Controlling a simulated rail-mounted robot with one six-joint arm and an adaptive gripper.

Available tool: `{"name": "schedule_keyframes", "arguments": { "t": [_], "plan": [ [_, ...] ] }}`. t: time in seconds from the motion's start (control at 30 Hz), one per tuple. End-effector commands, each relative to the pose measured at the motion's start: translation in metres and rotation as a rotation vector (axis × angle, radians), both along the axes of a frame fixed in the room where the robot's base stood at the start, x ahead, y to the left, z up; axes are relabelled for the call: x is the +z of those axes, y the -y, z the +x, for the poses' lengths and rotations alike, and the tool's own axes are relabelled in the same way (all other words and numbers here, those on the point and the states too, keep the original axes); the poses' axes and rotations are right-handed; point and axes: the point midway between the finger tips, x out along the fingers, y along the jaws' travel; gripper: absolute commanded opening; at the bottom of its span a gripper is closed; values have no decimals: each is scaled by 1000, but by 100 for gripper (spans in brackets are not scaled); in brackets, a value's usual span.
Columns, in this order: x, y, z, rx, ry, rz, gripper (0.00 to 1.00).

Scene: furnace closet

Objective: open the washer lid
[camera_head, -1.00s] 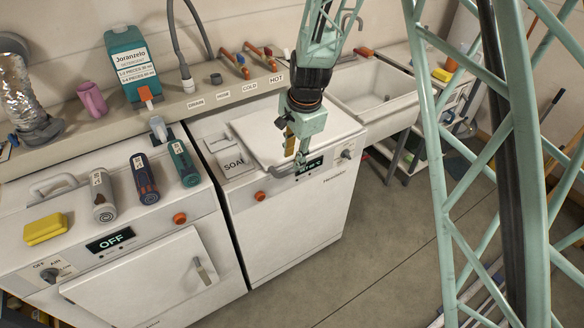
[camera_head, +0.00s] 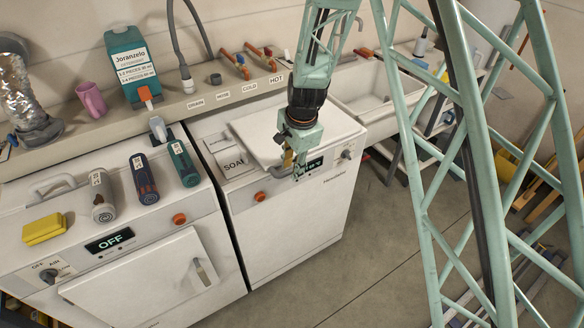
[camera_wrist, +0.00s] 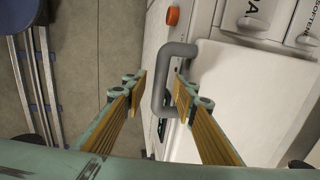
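The washer (camera_head: 290,220) is the white machine right of the dryer in the head view. Its white lid (camera_head: 258,138) looks closed on top. The lid's grey handle (camera_wrist: 160,92) is a U-shaped bar, seen near the middle of the wrist view; in the head view my gripper partly covers it. My gripper (camera_head: 294,172) is at the lid's front edge. In the wrist view my gripper (camera_wrist: 160,86) is open, with one finger on each side of the handle's long bar. I cannot tell whether either finger touches it or how deep the bar sits between them.
The dryer (camera_head: 150,285) stands to the left, with several bottles and a yellow sponge (camera_head: 45,229) on top. A soap drawer (camera_head: 228,160) sits left of the lid. A shelf with a detergent box (camera_head: 132,65) runs behind. A sink (camera_head: 375,90) is right.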

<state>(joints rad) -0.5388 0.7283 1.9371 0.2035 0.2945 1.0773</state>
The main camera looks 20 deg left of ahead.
Motion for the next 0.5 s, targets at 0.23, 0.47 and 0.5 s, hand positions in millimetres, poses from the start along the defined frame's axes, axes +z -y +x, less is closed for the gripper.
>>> {"name": "schedule_keyframes", "arguments": {
  "t": [0.23,0.47,0.5],
  "plan": [
    [0,0,0,0,0,0,10],
    [0,0,0,0,0,0,0],
    [0,0,0,0,0,0,0]
  ]
}}
